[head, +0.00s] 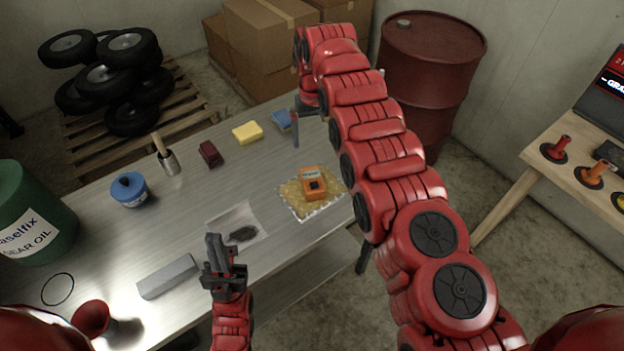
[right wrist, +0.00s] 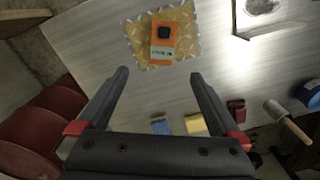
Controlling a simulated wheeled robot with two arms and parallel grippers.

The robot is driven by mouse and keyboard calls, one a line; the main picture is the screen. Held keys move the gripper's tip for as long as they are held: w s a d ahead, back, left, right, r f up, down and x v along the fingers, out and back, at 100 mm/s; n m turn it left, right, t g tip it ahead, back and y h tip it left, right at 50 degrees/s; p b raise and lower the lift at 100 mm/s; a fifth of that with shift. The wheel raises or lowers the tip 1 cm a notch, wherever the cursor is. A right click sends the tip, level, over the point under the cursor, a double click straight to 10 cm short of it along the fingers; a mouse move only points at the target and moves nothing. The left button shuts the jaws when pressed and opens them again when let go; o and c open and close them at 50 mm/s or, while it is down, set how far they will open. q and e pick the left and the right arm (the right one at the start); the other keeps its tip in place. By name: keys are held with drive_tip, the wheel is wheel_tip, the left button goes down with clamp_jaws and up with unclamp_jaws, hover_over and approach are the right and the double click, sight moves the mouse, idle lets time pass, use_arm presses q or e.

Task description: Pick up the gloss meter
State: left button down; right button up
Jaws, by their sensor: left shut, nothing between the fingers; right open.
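The gloss meter, an orange box with a dark square and a pale label (head: 313,183), lies on a yellow patterned pad with a pale crinkled edge (head: 290,203). In the right wrist view the gloss meter (right wrist: 163,42) lies ahead of the fingertips, and the pad (right wrist: 136,40) shows around it. My right gripper (right wrist: 159,73) is open and empty, its fingers apart. In the head view it hangs over the far side of the table, beyond the gloss meter and apart from it. My left gripper (head: 215,240) is shut and empty near the front of the table, left of the pad.
On the metal table (head: 255,180) are a clear tray with a dark lump (head: 240,222), a grey bar (head: 168,276), a blue tub (head: 129,190), a brush (head: 165,157), a dark red block (head: 210,154), a yellow sponge (head: 247,132) and a blue item (head: 282,120). A red drum (head: 425,80) stands behind.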

drive_tip(key=b, duration=0.5)
hover_over(312, 179)
wheel_tip(312, 179, down, 5)
drive_tip(key=f, duration=0.2)
drive_tip(key=f+b, duration=0.1)
drive_tip(key=f, duration=0.1)
drive_tip(key=f+b, duration=0.1)
drive_tip(key=f, duration=0.2)
drive_tip(key=shift+w+d, duration=0.2)
drive_tip(key=shift+w, duration=0.1)
drive_tip(key=shift+f, duration=0.15)
drive_tip(key=f+p, duration=0.2)
drive_tip(key=shift+s+a+f, duration=0.2)
drive_tip(key=shift+s+f, duration=0.2)
wheel_tip(312, 179, down, 2)
drive_tip(key=shift+f+b, duration=0.25)
drive_tip(key=shift+b, duration=1)
drive_tip(key=shift+w, duration=0.2)
drive_tip(key=shift+s+r, duration=0.1)
drive_tip(key=shift+r, duration=0.05)
drive_tip(key=c, duration=0.5)
clamp_jaws()
